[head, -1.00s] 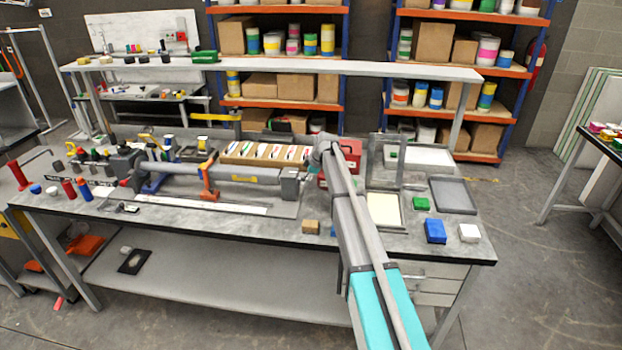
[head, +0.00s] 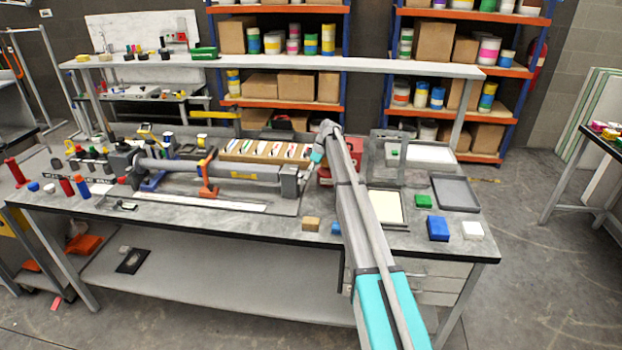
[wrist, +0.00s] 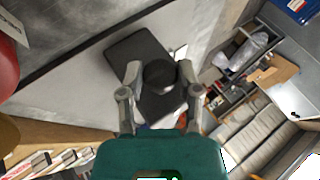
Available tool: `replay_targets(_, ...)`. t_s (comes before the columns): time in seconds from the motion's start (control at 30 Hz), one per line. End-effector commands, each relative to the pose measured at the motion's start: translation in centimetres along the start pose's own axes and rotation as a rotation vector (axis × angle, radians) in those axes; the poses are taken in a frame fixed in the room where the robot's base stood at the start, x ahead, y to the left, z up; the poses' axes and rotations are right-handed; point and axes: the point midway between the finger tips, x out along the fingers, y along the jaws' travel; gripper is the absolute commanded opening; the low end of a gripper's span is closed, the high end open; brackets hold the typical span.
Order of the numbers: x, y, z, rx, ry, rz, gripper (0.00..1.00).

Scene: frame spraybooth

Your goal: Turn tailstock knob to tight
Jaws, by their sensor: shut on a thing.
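The tailstock (head: 290,181) is a grey block at the right end of the long grey tube fixture (head: 225,172) on the bench. In the wrist view the tailstock (wrist: 134,50) is a dark block seen from above, with a dark round knob (wrist: 159,74) on it. My gripper (wrist: 160,76) has one finger on each side of the knob and is shut on it. In the head view my gripper (head: 314,166) is just right of the tailstock; its fingertips and the knob are hard to make out there. I cannot read any tight mark.
A red box (head: 355,147) stands close behind my arm. A tan block (head: 311,224), a green block (head: 423,201) and a blue block (head: 437,228) lie toward the bench front. An orange clamp (head: 208,178) grips the tube. A grey tray (head: 455,193) is at the right.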

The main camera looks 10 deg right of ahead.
Motion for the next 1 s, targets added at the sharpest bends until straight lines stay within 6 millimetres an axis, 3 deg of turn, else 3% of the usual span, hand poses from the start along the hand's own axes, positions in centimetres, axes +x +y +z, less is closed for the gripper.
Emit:
replay_targets(0.47,0.09,-0.19,-0.38,0.001,0.004,-0.02,0.0)
replay_targets(0.5,0.09,-0.18,-0.39,0.001,0.004,-0.02,0.52)
replay_targets(0.63,0.03,-0.13,-0.28,0.003,0.004,-0.019,0.76)
replay_targets(1.0,-0.11,0.0,-0.02,0.006,0.003,-0.016,0.77)
